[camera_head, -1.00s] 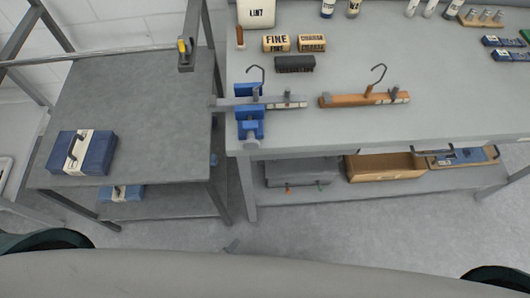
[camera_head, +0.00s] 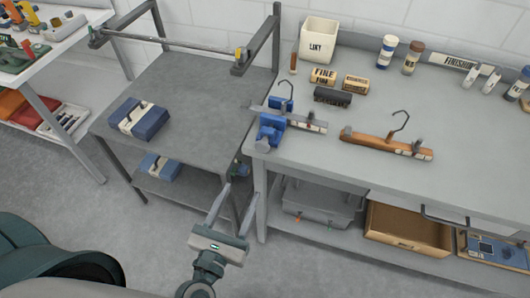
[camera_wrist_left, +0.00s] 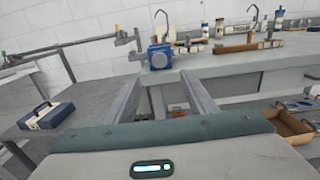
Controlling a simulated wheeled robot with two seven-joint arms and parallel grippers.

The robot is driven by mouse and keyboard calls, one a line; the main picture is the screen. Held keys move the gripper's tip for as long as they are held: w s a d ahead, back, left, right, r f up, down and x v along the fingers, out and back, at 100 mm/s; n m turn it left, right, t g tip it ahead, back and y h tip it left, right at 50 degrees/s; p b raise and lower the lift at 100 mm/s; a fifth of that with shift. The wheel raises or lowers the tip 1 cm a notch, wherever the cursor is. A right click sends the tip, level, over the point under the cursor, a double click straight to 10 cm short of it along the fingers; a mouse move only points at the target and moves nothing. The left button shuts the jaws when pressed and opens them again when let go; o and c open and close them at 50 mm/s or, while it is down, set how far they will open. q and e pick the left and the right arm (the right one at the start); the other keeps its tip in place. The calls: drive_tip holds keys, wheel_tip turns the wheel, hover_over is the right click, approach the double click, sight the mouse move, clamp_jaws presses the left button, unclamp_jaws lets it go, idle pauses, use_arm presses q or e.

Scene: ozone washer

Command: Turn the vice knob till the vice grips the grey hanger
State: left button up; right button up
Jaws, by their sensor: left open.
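The blue vice (camera_head: 271,131) is fixed at the left front corner of the workbench. Its knob (camera_head: 263,146) faces the front edge; how far it is turned cannot be told. The grey hanger (camera_head: 312,125) lies across the vice with its bar between or over the jaws and its hook (camera_head: 287,91) up; whether the jaws touch it is unclear. My left gripper (camera_head: 241,195) is open and empty, in front of and below the vice. In the left wrist view the vice (camera_wrist_left: 158,55) stands ahead, between and beyond the spread fingers. My right gripper is not in view.
A wooden hanger (camera_head: 385,145) lies to the right on the workbench (camera_head: 350,175). A dark block (camera_head: 332,96) and labelled boxes sit behind the vice. A grey side table (camera_head: 195,95) with a blue case (camera_head: 140,118) stands to the left. The floor in front is clear.

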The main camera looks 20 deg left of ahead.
use_arm(q)
drive_tip(key=p, duration=0.6)
approach(261, 148)
drive_tip(key=w, duration=0.9)
drive_tip(key=shift+w+d+r, duration=0.1)
drive_tip(key=shift+w+d, duration=0.05)
drive_tip(key=shift+w, duration=0.7)
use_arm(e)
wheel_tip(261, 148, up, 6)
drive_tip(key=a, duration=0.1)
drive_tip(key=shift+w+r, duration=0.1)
use_arm(q)
drive_tip(key=c, duration=1)
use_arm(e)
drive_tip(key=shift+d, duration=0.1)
